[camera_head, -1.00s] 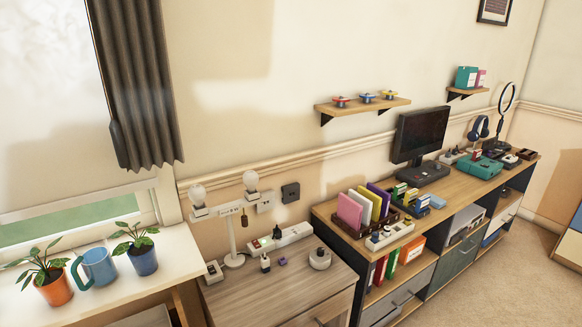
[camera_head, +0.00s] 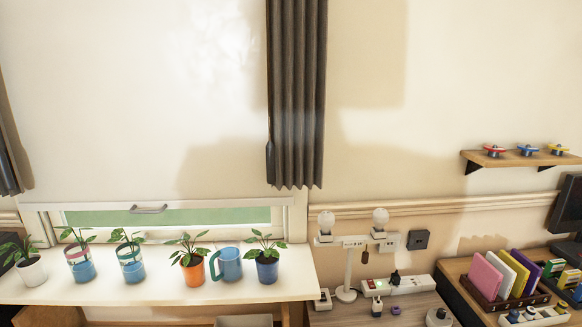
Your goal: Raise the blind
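The pale blind (camera_head: 140,110) hangs between two dark curtains and covers nearly all of the window. A metal handle (camera_head: 148,209) sits at its bottom rail, near the middle of the window. Below the rail, a narrow strip of green glass (camera_head: 230,216) shows. Neither of my grippers is in view, so nothing of mine is seen touching the blind or its handle.
Under the window, a white sill table (camera_head: 130,290) holds several potted plants and a blue watering can (camera_head: 228,264). The right curtain (camera_head: 297,95) hangs beside the blind. A wooden cabinet with a lamp (camera_head: 350,265) and power strip (camera_head: 397,285) stands at right.

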